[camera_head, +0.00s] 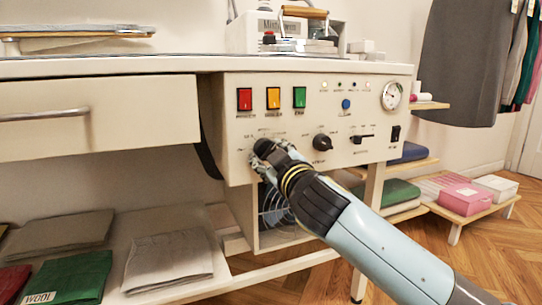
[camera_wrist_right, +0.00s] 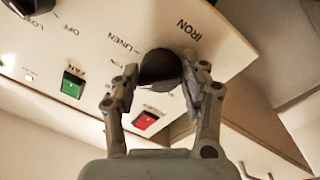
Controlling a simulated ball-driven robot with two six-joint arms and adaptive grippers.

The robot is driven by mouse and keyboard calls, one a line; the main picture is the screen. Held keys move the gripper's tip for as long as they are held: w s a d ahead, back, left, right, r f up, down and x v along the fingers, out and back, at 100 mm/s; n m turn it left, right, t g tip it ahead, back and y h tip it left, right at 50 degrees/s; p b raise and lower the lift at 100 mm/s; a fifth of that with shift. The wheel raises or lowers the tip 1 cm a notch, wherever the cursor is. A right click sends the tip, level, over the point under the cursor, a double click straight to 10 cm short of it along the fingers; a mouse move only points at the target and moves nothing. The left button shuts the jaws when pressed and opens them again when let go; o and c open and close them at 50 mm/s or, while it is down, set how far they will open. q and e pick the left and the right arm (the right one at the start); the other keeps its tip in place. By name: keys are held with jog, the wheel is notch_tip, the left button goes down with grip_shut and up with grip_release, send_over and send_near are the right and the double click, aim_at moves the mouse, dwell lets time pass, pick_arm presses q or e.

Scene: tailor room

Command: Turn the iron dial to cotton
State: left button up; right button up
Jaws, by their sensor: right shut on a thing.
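The iron dial (camera_wrist_right: 158,66) is a dark round knob on the cream control panel (camera_head: 235,125). In the wrist view it is next to the printed word IRON, with LINEN and a partly hidden label near its edge. My right gripper (camera_head: 262,152) is at the panel's lower left. In the wrist view its two fingers (camera_wrist_right: 161,78) are on either side of the dial, shut on it. In the head view the gripper covers most of the dial. I cannot make out which setting the dial points to. My left gripper is not in view.
Red (camera_head: 244,99), amber (camera_head: 273,98) and green (camera_head: 299,97) switches are above the gripper. A second black knob (camera_head: 322,142) and a gauge (camera_head: 391,95) are to the right. A drawer (camera_head: 110,113) is at left. Folded cloths lie on the low shelf.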

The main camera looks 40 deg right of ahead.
jog(key=shift+f+m, duration=0.3)
jog(key=shift+m, duration=0.1)
jog(key=o, duration=0.9)
jog(key=shift+o, duration=1.3)
jog(key=shift+r, duration=0.15)
jog(key=shift+s+a, duration=0.1)
jog(key=shift+s, duration=0.05)
jog(key=v, duration=1.1)
jog(key=shift+s, duration=0.35)
jog(key=shift+a, duration=0.15)
